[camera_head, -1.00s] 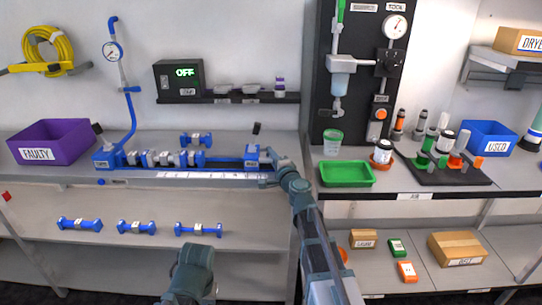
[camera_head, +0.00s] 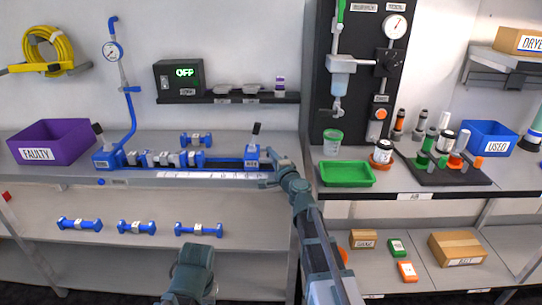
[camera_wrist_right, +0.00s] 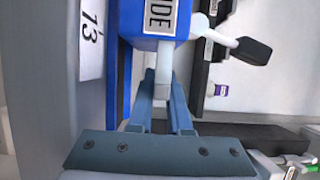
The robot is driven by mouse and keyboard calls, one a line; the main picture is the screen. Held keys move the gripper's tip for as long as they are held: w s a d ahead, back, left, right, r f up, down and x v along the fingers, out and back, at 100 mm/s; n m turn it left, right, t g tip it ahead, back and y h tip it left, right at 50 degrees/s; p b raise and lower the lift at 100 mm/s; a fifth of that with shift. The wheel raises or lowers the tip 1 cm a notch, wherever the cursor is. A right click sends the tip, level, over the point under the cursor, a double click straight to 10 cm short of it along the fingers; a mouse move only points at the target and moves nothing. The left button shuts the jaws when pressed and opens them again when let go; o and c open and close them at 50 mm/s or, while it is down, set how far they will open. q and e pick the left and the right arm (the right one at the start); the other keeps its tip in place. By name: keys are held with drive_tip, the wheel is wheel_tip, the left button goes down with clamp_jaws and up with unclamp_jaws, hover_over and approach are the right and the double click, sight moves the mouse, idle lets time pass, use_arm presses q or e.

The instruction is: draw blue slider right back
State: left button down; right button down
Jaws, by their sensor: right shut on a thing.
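The blue slider (camera_head: 252,157) stands at the right end of the long blue rail fixture on the left bench. It has a white label and a dark-tipped lever, and its blue body also shows at the top of the right wrist view (camera_wrist_right: 150,14). My right gripper (camera_head: 268,160) is at the slider's right side. In the right wrist view its fingers (camera_wrist_right: 166,80) are shut on a light grey tab of the slider. My left arm shows only as a link at the bottom of the head view; its gripper is out of view.
Several blue-and-grey pieces (camera_head: 164,158) sit on the fixture left of the slider. A number scale (camera_head: 205,176) runs along its front. A blue pipe with a gauge (camera_head: 112,51) rises at its left end. A purple bin (camera_head: 52,142) stands far left, a green tray (camera_head: 346,174) to the right.

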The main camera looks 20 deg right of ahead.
drive_tip(key=s+d, duration=0.1)
drive_tip(key=d, duration=0.5)
drive_tip(key=s+d, duration=0.1)
drive_tip(key=d, duration=0.2)
drive_tip(key=shift+s, duration=0.35)
drive_tip(key=c, duration=0.9)
unclamp_jaws()
drive_tip(key=shift+d, duration=0.15)
drive_tip(key=shift+o, duration=0.2)
drive_tip(key=s+d, duration=0.1)
drive_tip(key=s, duration=1.2)
drive_tip(key=shift+s+d, duration=0.25)
drive_tip(key=shift+s, duration=0.15)
drive_tip(key=shift+a, duration=0.1)
